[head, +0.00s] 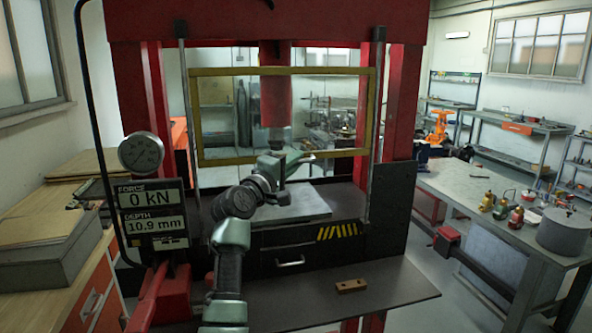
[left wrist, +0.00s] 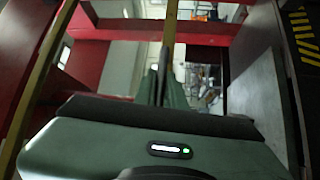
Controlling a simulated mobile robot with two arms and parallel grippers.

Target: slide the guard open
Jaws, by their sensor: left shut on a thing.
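The guard (head: 340,153) is a clear pane in a yellow frame on the front of the red press. It hangs between two upright rods, with its lower edge above the press bed. My left gripper (head: 286,160) is at the middle of the guard's lower edge, shut on its handle; the gripper itself hides most of the grip. In the left wrist view the fingers (left wrist: 162,82) are close together and a yellow frame bar (left wrist: 171,22) runs up from them. My right gripper is not in view.
The red ram (head: 276,95) stands behind the guard, above a grey plate (head: 312,203) on the bed. A wooden block (head: 351,286) lies on the front shelf. The gauge and display panel (head: 152,215) are at the left. A workbench (head: 450,185) stands at the right.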

